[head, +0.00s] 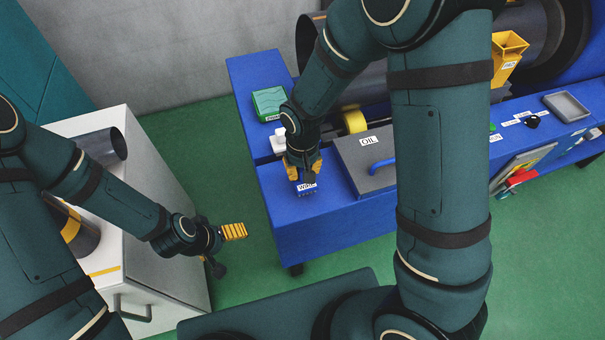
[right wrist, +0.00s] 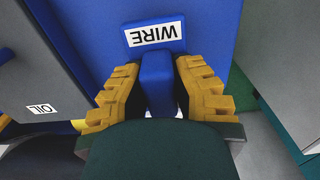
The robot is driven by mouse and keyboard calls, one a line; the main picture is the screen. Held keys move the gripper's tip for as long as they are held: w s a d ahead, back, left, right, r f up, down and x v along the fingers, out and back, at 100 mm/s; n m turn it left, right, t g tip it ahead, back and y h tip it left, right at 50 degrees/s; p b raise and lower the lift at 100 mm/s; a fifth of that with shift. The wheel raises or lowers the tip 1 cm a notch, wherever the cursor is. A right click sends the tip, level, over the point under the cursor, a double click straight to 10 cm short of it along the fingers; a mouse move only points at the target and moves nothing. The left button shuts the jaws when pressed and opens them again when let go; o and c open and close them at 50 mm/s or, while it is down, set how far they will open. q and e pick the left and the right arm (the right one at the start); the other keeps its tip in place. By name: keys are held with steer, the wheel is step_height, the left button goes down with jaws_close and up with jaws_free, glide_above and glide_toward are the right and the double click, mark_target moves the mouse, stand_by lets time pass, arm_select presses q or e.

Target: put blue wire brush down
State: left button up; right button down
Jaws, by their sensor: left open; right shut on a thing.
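The blue wire brush (right wrist: 158,82) shows in the right wrist view as a blue block between two yellow fingers. My right gripper (right wrist: 155,95) is shut on it. In the head view my right gripper (head: 303,170) points down over the front of the blue bench (head: 265,88), close to a white label reading WIRE (right wrist: 155,34). The brush nearly blends with the bench, and I cannot tell whether it touches the top. My left gripper (head: 234,232) is open and empty, away from the bench over the green floor.
A grey box lid marked OIL (head: 363,160) with a blue handle lies right of the right gripper. A green box (head: 269,102) stands behind it on the bench. A white cabinet (head: 165,190) with pipe pieces stands at the left. Green floor (head: 200,135) lies between.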

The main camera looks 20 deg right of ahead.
step_height(320, 180, down, 2)
steer(key=shift+w+f, duration=0.1)
steer(key=shift+f, duration=0.05)
steer(key=shift+f, duration=0.1)
steer(key=c, duration=1)
jaws_free()
steer(key=shift+o, duration=0.2)
steer(key=shift+r, duration=0.2)
step_height(320, 180, up, 12)
steer(key=shift+p, duration=0.9)
